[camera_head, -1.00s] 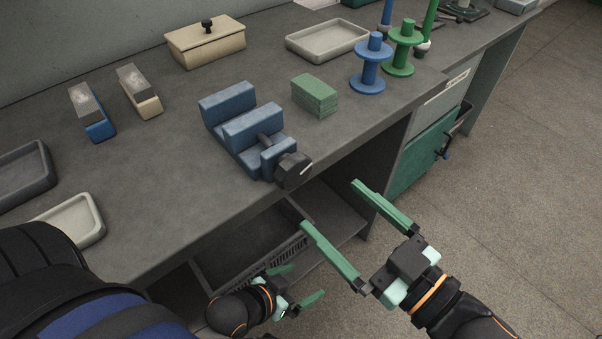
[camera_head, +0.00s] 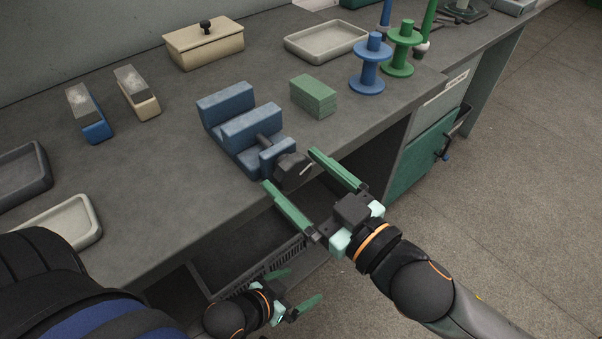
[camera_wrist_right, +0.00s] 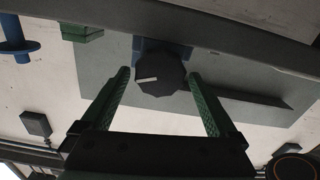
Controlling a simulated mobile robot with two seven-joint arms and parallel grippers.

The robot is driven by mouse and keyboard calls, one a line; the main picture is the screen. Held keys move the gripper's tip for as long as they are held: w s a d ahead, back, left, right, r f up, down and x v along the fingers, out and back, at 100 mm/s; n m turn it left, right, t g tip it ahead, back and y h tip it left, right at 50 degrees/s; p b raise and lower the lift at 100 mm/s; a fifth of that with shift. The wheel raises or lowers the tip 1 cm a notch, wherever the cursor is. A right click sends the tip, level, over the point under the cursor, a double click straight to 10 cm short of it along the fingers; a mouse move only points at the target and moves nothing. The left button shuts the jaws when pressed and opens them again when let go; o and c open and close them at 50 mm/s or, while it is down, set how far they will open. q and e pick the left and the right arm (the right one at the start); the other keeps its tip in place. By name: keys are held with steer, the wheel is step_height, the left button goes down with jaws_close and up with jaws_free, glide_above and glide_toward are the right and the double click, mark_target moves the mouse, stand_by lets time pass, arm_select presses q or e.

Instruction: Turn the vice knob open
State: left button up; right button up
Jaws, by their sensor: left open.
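The blue vice (camera_head: 240,128) sits at the front edge of the grey bench in the head view. Its black knob (camera_head: 292,171) faces out over the edge and carries a white line; the knob also shows in the right wrist view (camera_wrist_right: 160,74), with the line pointing left. My right gripper (camera_head: 290,170) is open with its green fingertips on either side of the knob. In the right wrist view the fingers (camera_wrist_right: 161,82) stand apart from the knob with gaps on both sides. My left gripper (camera_head: 307,288) is open and empty, low below the bench front.
A green block (camera_head: 313,96) stands right of the vice. Blue (camera_head: 369,66) and green (camera_head: 402,50) spools stand farther right. A dark basket (camera_head: 225,277) is under the bench. The floor at right is clear.

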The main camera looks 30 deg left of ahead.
steer(key=c, duration=1.2)
steer(key=shift+r+n+p, duration=0.15)
steer(key=shift+n+p, duration=0.75)
steer(key=shift+p, duration=0.15)
steer(key=shift+n+p, duration=0.65)
steer(key=shift+n, duration=0.05)
steer(key=n+p, duration=0.1)
steer(key=n, duration=0.1)
steer(key=shift+s+n+p, duration=0.1)
steer(key=shift+n+p, duration=0.2)
steer(key=shift+p, duration=0.1)
steer(key=shift+n+p, duration=0.3)
steer(key=shift+n, duration=0.2)
steer(key=shift+f, duration=0.2)
steer(key=o, duration=1.3)
